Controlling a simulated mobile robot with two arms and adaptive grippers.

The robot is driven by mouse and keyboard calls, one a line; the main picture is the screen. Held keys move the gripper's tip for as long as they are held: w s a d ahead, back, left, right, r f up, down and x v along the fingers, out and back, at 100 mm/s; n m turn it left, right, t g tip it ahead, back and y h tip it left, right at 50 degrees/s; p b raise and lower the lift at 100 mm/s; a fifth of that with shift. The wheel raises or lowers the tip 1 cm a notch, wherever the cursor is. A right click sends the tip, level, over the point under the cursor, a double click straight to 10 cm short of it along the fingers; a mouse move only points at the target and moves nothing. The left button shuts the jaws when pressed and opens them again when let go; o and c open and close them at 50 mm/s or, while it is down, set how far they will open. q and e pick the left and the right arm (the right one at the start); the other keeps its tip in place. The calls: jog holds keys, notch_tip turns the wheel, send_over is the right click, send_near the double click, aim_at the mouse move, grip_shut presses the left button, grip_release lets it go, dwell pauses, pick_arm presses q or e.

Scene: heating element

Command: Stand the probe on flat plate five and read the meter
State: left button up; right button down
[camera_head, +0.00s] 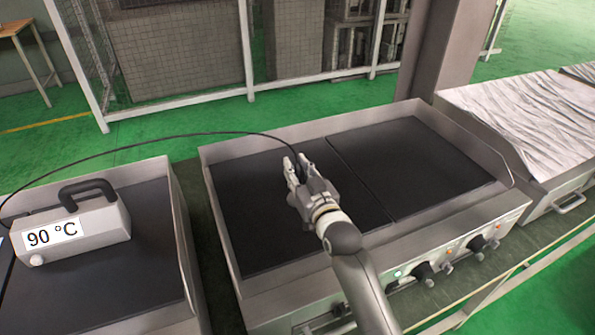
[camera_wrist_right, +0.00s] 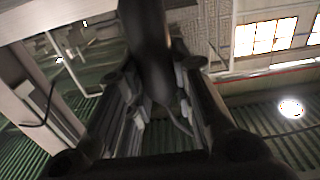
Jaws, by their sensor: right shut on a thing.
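My right gripper (camera_head: 297,172) is over the left dark plate (camera_head: 255,225) of the middle cooker, its fingers shut on the probe. The probe shows in the right wrist view as a dark rod (camera_wrist_right: 148,45) between the fingers (camera_wrist_right: 155,110). In the head view the gripper hides most of it, so I cannot tell whether its tip touches the plate. A black cable (camera_head: 150,143) arcs from the gripper to the meter (camera_head: 105,226). The meter is a grey box with a black handle, and its display reads 90 °C. No plate number is visible. My left gripper is out of view.
The meter sits on a dark-topped unit (camera_head: 155,290) at the left. The middle cooker has a raised rim, a second dark plate (camera_head: 425,165) at right and front knobs (camera_head: 478,243). A foil-covered unit (camera_head: 530,115) stands at far right.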

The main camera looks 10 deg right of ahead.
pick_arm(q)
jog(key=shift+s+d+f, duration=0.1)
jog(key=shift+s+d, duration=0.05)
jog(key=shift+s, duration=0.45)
pick_arm(e)
jog(key=c, duration=1.3)
grip_release()
jog(key=shift+f, duration=0.15)
jog(key=shift+o, duration=0.2)
jog(key=shift+r, duration=0.25)
jog(key=shift+s+f, duration=0.15)
jog(key=shift+s, duration=0.2)
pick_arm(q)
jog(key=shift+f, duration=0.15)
pick_arm(e)
jog(key=s+d, duration=0.2)
jog(key=s, duration=0.9)
jog(key=shift+d, duration=0.15)
jog(key=shift+s, duration=0.15)
